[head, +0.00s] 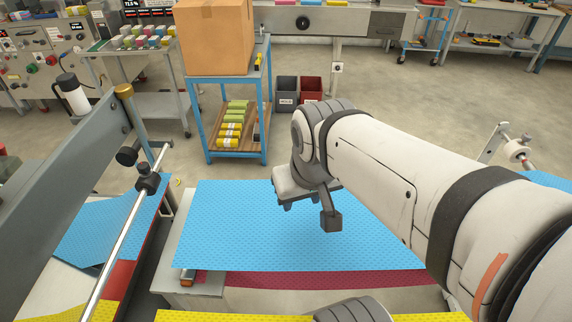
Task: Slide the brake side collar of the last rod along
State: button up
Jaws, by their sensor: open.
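A shiny metal rod (115,249) slants down the left side, its far end near a grey frame. A dark collar (148,180) sits around the rod near that far end. A second dark round part (128,156) is on the frame beside it. I cannot tell whether this is the last rod or its brake side. My gripper (309,213) is open above the blue sheet, well to the right of the collar and apart from it. One dark finger block shows clearly; the other finger is partly hidden by the gripper body. Nothing shows between the fingers.
A blue dotted sheet (225,228) covers the table below my gripper, with a dark red sheet (300,281) under it. A grey frame (70,165) stands at left. A white roll holder (516,152) is at right. A blue cart (228,78) with a cardboard box (215,38) stands behind.

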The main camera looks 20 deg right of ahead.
aim_at(512, 148)
jog(key=z, duration=3.1)
